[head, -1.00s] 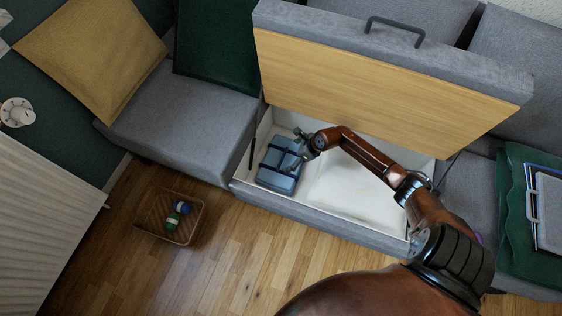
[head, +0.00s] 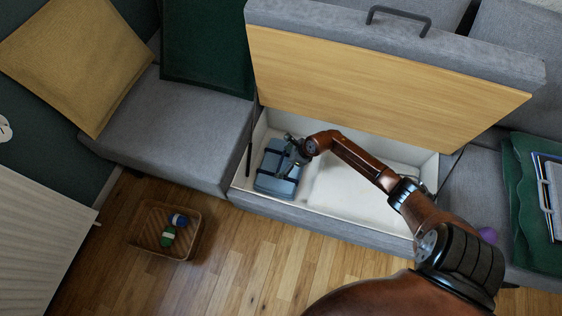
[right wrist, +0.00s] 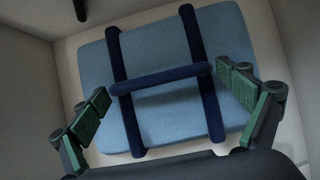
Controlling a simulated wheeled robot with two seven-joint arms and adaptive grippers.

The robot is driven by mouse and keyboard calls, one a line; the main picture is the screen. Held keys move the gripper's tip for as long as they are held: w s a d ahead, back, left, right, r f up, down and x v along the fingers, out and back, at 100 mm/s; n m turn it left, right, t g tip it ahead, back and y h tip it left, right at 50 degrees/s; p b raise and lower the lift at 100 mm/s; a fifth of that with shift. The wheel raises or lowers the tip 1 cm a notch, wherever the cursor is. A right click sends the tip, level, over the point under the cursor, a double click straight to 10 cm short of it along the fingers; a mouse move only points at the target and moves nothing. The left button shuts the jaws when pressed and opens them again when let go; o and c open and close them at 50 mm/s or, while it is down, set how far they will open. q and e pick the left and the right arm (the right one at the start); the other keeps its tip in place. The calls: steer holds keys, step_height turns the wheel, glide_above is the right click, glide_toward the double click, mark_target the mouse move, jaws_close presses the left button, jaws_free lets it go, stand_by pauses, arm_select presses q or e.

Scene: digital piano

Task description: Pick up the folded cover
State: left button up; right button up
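The folded cover (head: 272,170) is a light blue bundle with dark blue straps, lying in the left part of the open storage box under the sofa seat. In the right wrist view the cover (right wrist: 165,120) has two straps and a crosswise handle (right wrist: 160,78) between them. My right gripper (head: 290,153) is over the cover's right side in the head view. In the right wrist view its green-padded fingers (right wrist: 168,92) are wide apart, one towards each end of the handle, with nothing clamped. I cannot tell the height gap. My left gripper is not in view.
A wicker basket (head: 145,236) with balls sits on the wooden floor at left.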

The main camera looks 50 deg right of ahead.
steer(key=c, duration=1.6)
steer(key=shift+c, duration=0.3)
